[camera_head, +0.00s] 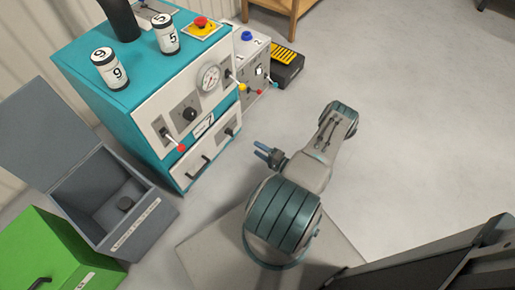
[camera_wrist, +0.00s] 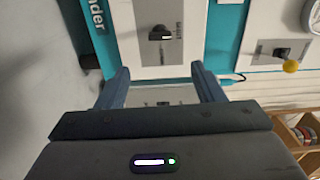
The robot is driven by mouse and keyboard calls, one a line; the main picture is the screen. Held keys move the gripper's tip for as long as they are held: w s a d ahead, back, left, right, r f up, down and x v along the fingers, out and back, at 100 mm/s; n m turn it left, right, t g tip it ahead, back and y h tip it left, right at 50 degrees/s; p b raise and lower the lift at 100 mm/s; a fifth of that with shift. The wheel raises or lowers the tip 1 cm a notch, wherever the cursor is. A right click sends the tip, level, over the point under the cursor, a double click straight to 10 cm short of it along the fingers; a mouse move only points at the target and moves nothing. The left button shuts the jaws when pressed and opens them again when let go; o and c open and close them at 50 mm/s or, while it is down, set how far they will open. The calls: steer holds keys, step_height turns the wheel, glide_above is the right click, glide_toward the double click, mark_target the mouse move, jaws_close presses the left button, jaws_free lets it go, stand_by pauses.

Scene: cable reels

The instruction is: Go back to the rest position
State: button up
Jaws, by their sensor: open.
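My gripper (camera_head: 266,153) is in the middle of the head view, with the arm folded close to my body. Its two blue fingers are apart with nothing between them. In the wrist view my gripper (camera_wrist: 162,88) also shows open and empty, facing the white front panel (camera_wrist: 155,15) of the teal machine. In the head view the teal machine (camera_head: 95,45) stands to the left of my gripper, with clear space between them.
Two numbered cylinders (camera_head: 110,69) (camera_head: 166,34) stand on the machine. A black and yellow case (camera_head: 287,65) lies behind. Floor at right (camera_head: 430,130) is clear.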

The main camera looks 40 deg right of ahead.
stand_by(0.3)
steer(key=w+a+r+n+g+y+p, duration=0.25)
steer(key=a+r+g+p, duration=0.2)
steer(key=r, duration=0.95)
steer(key=w+a+r+n+g+y+p, duration=0.1)
steer(key=a+r+n+g+y+p, duration=0.25)
steer(key=r, duration=0.95)
steer(key=w+a+r+n+g+p, duration=0.3)
steer(key=r+g, duration=0.4)
steer(key=r, duration=0.7)
steer(key=s+a+r+n+h+p, duration=0.1)
steer(key=s+a+r+h+p, duration=0.2)
steer(key=r, duration=1)
steer(key=s+a+r+n+h+p, duration=0.2)
steer(key=s+r+h+p, duration=0.3)
steer(key=r, duration=0.8)
steer(key=s+a+r+n+h+p, duration=0.1)
steer(key=s+a+r+h+p, duration=0.3)
steer(key=s+r+p, duration=0.4)
step_height(320, 180, up, 5)
steer(key=s, duration=0.2)
steer(key=shift+s+a+n+t+p, duration=0.25)
steer(key=shift+s+n+t+p, duration=0.05)
steer(key=shift+s+t+p, duration=0.1)
steer(key=shift+w+f, duration=0.1)
